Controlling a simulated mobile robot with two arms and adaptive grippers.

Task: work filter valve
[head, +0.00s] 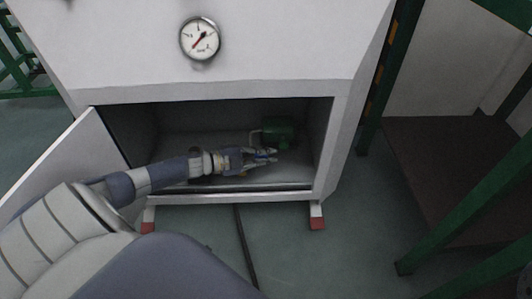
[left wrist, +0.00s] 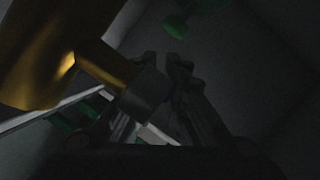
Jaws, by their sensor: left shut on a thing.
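My left gripper (head: 268,156) reaches into the open lower compartment of the white cabinet. In the left wrist view its two dark fingers (left wrist: 166,82) close around the grey end of a brass-yellow fitting (left wrist: 95,65), which looks like the filter valve. The picture there is very dark, and the exact contact is hard to make out. In the head view the valve is mostly hidden by the gripper. A green part (head: 278,132) with a thin pipe stands just behind the fingertips. My right gripper is in neither view.
The compartment's door (head: 62,160) stands open at the left. A pressure gauge (head: 200,39) is on the front panel above. Green frame posts (head: 465,205) stand at the right. A dark cable (head: 244,245) runs along the floor.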

